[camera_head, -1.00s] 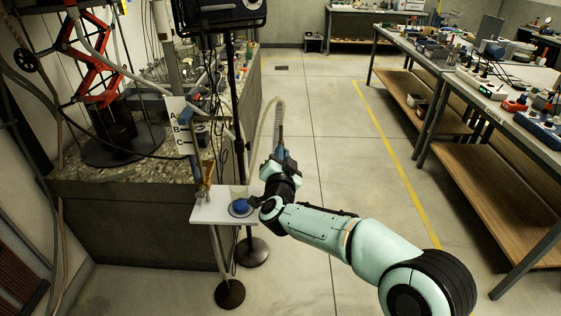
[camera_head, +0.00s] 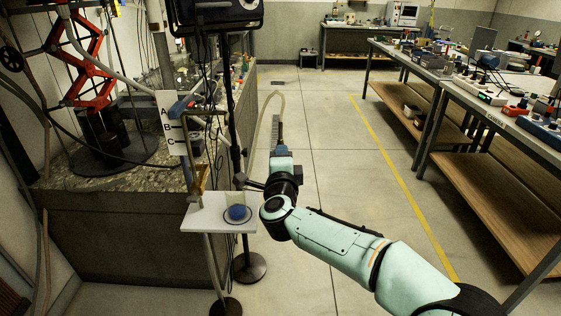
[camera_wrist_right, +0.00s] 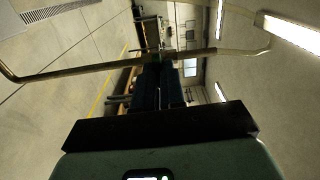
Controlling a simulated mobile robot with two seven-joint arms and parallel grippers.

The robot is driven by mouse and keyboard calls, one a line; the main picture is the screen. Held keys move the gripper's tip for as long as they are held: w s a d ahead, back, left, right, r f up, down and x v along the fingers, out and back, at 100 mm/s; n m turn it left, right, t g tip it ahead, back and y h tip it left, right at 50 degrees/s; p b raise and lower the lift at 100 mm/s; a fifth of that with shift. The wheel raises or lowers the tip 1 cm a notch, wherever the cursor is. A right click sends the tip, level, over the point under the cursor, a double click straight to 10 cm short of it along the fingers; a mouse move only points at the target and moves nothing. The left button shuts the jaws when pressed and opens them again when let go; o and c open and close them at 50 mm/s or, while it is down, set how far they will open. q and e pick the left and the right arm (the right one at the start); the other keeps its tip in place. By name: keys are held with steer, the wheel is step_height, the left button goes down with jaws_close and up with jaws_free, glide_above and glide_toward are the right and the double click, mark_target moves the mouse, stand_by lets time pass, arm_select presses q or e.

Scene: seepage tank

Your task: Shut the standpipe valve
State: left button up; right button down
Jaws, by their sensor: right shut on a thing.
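My right gripper (camera_head: 281,158) is right of the small white shelf, at the end of my pale green arm. It is shut on a beige hose (camera_head: 279,95), which arches above it and comes down toward the shelf. In the right wrist view the hose (camera_wrist_right: 90,68) runs across between the dark fingers (camera_wrist_right: 158,62). A small red and blue part (camera_head: 181,107) by the A-B-C board (camera_head: 171,122) may be the standpipe valve; its setting cannot be read. My left gripper is not in view.
The white shelf (camera_head: 193,219) carries a beaker with blue liquid (camera_head: 237,212) and a brass-coloured piece (camera_head: 199,180). A dark stand pole (camera_head: 232,110) rises behind it. The tank (camera_head: 110,235) is at left. A long bench (camera_head: 470,100) is at right; the floor between is clear.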

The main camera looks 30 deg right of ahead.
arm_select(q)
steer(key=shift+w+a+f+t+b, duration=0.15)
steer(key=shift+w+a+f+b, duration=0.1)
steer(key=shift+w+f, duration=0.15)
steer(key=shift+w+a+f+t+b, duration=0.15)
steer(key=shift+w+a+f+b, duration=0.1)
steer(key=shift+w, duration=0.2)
arm_select(e)
steer(key=shift+f+m, duration=0.1)
steer(key=shift+m, duration=0.9)
steer(key=c, duration=1.2)
jaws_free()
